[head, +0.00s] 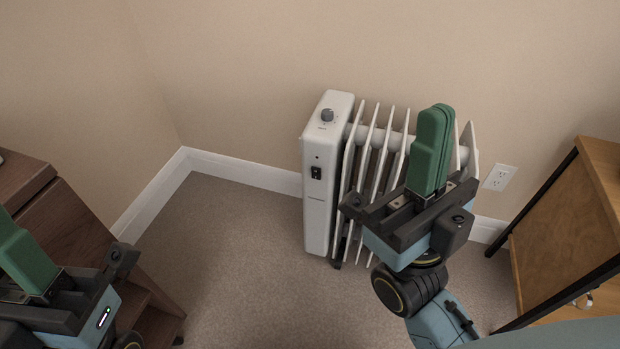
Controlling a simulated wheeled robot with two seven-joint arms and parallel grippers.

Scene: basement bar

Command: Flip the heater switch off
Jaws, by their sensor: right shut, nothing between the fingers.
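A white oil-filled heater (320,215) stands on the floor against the back wall. My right gripper (436,112) is shut and empty, with green fingers pointing up. It appears in front of the heater's fins, to the right of the switch, and hides part of them. My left gripper (12,235) is at the lower left edge, partly cut off, so its opening does not show. The switch's position is too small to tell.
A brown wooden cabinet (75,225) stands at the left. A wooden table with black legs (565,235) stands at the right. A wall outlet (500,177) is right of the heater. Carpet (240,250) in front and left of the heater is clear.

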